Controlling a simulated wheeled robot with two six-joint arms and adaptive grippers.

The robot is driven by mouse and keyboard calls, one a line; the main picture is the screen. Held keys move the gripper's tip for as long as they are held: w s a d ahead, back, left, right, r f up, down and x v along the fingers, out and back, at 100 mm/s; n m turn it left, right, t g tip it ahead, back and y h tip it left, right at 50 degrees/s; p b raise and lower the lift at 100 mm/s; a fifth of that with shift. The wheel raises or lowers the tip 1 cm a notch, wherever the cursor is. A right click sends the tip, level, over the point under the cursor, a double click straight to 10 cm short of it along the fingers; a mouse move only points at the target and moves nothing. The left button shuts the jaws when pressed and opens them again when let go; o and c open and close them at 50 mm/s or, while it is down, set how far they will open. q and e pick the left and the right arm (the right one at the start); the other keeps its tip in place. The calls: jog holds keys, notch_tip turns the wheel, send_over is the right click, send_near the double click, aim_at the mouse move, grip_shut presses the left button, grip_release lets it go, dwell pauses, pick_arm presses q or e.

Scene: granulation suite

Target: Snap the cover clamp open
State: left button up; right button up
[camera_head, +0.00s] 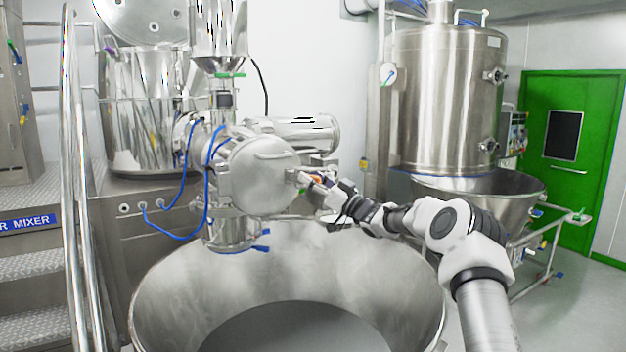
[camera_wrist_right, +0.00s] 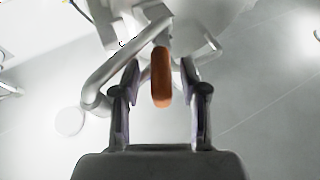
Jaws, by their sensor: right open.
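The round steel cover (camera_head: 262,172) sits on the front of the mill housing, above the large steel bowl. Its clamp is at the cover's right edge, where my right gripper (camera_head: 318,188) is; the clamp is small and partly hidden there in the head view. In the right wrist view an orange clamp handle (camera_wrist_right: 161,78) lies between the two open fingers of my right gripper (camera_wrist_right: 160,105). Gaps show on both sides of the handle. A bent metal bar (camera_wrist_right: 118,75) and the pale cover are behind it. My left gripper is not in view.
The large open bowl (camera_head: 160,300) fills the space below the cover. Blue hoses (camera_head: 190,165) hang left of the housing. Steel handrails (camera_head: 72,200) and steps stand at left. A tall steel vessel (camera_head: 447,100) stands at right, with a green door (camera_head: 572,150) beyond.

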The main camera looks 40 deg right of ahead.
jog(key=v, duration=1.1)
jog(key=shift+s+f, duration=0.3)
jog(key=shift+s, duration=0.05)
jog(key=shift+s+d, duration=0.1)
jog(key=shift+s, duration=0.05)
